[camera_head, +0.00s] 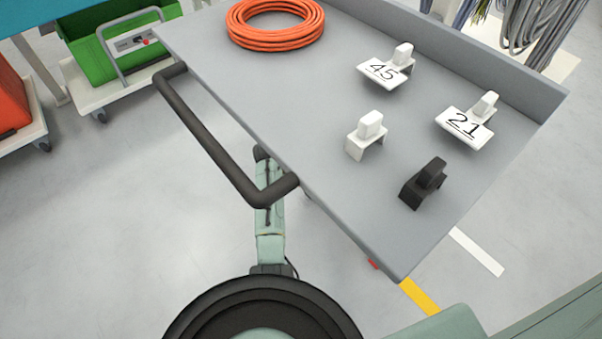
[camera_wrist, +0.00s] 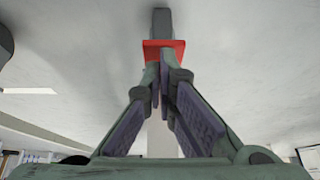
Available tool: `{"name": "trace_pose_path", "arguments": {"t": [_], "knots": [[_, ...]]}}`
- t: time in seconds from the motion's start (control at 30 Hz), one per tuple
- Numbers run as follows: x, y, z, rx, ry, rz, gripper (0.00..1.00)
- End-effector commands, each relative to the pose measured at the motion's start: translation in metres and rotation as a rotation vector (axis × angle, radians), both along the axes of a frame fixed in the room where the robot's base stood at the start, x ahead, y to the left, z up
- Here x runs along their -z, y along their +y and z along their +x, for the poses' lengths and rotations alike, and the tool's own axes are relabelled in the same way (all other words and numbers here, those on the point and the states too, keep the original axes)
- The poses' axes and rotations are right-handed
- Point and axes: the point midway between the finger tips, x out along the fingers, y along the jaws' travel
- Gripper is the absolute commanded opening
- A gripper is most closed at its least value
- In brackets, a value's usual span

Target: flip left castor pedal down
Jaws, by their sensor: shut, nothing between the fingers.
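A grey cart (camera_head: 330,140) with a dark handle bar (camera_head: 215,140) stands in front of me. In the wrist view, a red castor pedal (camera_wrist: 177,46) sits just beyond my fingertips, with a dark grey castor part (camera_wrist: 161,20) behind it. My gripper (camera_wrist: 164,60) is shut and empty, its tips overlapping the pedal in the picture. I cannot tell whether they touch it. In the head view, my gripper is hidden below the cart's near edge. A small red piece (camera_head: 372,264) shows under the cart's near right corner; the left castor is hidden there.
A trolley with a green bin (camera_head: 95,45) stands at upper left.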

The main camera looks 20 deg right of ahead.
Motion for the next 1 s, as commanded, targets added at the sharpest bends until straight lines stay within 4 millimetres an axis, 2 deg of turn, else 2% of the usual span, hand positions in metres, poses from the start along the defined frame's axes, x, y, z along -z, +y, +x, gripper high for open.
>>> {"name": "trace_pose_path", "arguments": {"t": [0.43,1.0], "knots": [[0.024,0.009,-0.003,0.000,0.000,0.000,0.00],[0.024,0.009,-0.003,0.000,0.000,0.000,0.00]]}}
